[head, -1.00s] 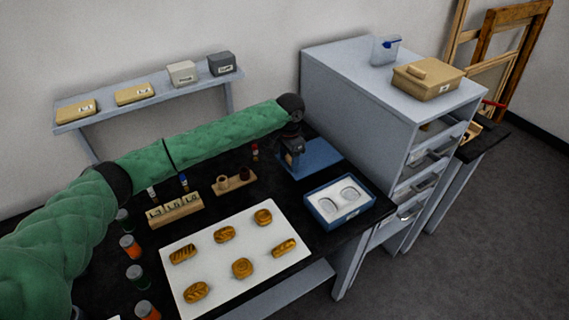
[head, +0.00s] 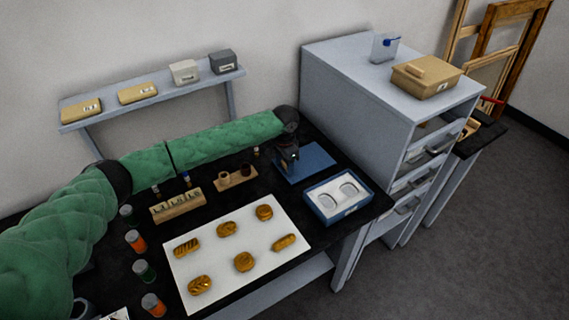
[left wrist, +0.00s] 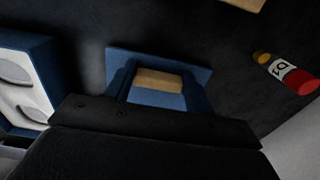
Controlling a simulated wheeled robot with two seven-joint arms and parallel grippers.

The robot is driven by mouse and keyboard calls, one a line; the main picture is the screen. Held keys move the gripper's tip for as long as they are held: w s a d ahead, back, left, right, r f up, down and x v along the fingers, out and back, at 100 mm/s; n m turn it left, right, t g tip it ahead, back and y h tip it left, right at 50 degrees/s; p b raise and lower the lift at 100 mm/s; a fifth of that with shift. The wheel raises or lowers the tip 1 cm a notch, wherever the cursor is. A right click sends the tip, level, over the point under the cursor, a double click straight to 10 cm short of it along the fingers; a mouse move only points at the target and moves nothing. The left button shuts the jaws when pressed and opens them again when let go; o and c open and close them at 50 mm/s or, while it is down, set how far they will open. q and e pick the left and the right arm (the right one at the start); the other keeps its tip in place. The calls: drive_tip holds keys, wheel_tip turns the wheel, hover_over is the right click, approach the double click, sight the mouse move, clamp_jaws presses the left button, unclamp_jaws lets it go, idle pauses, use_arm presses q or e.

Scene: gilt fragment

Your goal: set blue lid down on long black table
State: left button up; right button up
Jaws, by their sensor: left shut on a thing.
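The blue lid (head: 312,161) is a flat blue panel at the far right end of the long black table (head: 322,233), behind the blue box. In the left wrist view the lid (left wrist: 200,76) has a tan block (left wrist: 158,82) as its grip, between my fingers. My left gripper (head: 290,167) points down and is shut on the lid; the gripper also shows in the left wrist view (left wrist: 160,92). The lid looks level and at or very near the tabletop; I cannot tell whether it touches. My right gripper is not in view.
The open blue box (head: 340,213) with two oval pieces stands just in front of the lid. A white sheet (head: 217,270) with several golden ornaments, a wooden holder (head: 236,179) and several jars (head: 135,242) fill the table. A grey cabinet (head: 345,105) stands behind.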

use_arm(q)
drive_tip(key=o, duration=1)
drive_tip(key=shift+f, duration=0.1)
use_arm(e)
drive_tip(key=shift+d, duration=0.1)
use_arm(q)
drive_tip(key=shift+r, duration=0.25)
drive_tip(key=shift+r+b, duration=0.35)
drive_tip(key=shift+b, duration=0.05)
wheel_tip(320, 180, up, 11)
drive_tip(key=b, duration=0.4)
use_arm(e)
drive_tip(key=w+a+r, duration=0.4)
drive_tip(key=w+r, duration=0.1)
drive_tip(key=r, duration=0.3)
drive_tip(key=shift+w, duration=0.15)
use_arm(q)
drive_tip(key=shift+r, duration=0.15)
